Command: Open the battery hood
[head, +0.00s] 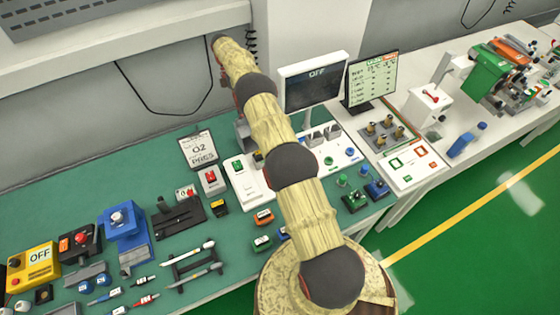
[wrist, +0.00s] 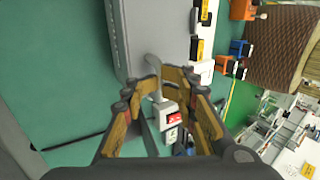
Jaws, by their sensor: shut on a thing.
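My gripper (wrist: 160,82) shows in the wrist view with its two yellow-brown fingers drawn close together. A curved light-grey handle (wrist: 152,63) lies between the fingertips, and they are shut on it. The handle is next to a long grey box-like part (wrist: 128,38), which looks like the battery hood, though I cannot be sure. I cannot tell from these views whether the hood is raised. In the head view my arm hides the gripper and most of what it holds.
A white box with a red switch (wrist: 173,118) is just beyond the fingers. Small devices crowd the green bench; the wall is close behind.

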